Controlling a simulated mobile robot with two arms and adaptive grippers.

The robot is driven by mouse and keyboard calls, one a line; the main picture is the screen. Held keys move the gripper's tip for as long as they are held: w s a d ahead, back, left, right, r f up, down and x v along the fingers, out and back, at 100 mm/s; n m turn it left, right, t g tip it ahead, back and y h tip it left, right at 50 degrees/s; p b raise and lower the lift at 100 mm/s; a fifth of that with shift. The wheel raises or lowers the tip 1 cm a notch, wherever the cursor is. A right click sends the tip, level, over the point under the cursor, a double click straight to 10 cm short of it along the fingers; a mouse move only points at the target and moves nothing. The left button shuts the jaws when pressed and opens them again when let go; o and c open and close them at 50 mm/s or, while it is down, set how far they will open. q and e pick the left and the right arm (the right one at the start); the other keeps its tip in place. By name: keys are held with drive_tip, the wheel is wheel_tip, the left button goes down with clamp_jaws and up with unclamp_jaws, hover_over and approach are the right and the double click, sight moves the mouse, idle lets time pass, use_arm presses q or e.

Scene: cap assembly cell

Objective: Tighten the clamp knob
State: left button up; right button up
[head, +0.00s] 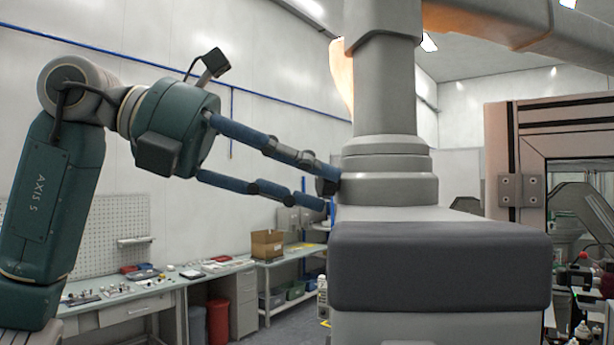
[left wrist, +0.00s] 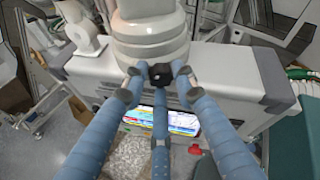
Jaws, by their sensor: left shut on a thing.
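The clamp knob is small and black. In the left wrist view the knob (left wrist: 160,72) sits on the front of a grey machine, at the foot of its round column (left wrist: 148,35). My left gripper (left wrist: 160,82) has its blue fingers closed around the knob from both sides and below. In the head view my left gripper (head: 325,195) reaches in from the left, with its fingertips at the side of the grey column base (head: 388,188). The knob (head: 325,186) shows there only as a dark part, mostly hidden by the fingertips. My right gripper is not in view.
The machine's dark padded front (head: 440,268) fills the lower middle. A workbench (head: 130,310) with small parts stands along the left wall. A framed enclosure (head: 500,160) stands at the right.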

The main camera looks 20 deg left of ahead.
use_arm(q)
drive_tip(key=shift+s+d+m+t+y, duration=0.15)
drive_tip(key=shift+m+t+y, duration=0.6)
drive_tip(key=shift+m, duration=0.85)
drive_tip(key=shift+s+m+t+y, duration=0.1)
drive_tip(key=shift+m+t+y, duration=0.35)
drive_tip(key=shift+m, duration=0.45)
drive_tip(key=o, duration=1.1)
drive_tip(key=shift+d, duration=0.1)
drive_tip(key=v, duration=1.2)
drive_tip(key=shift+f, duration=0.15)
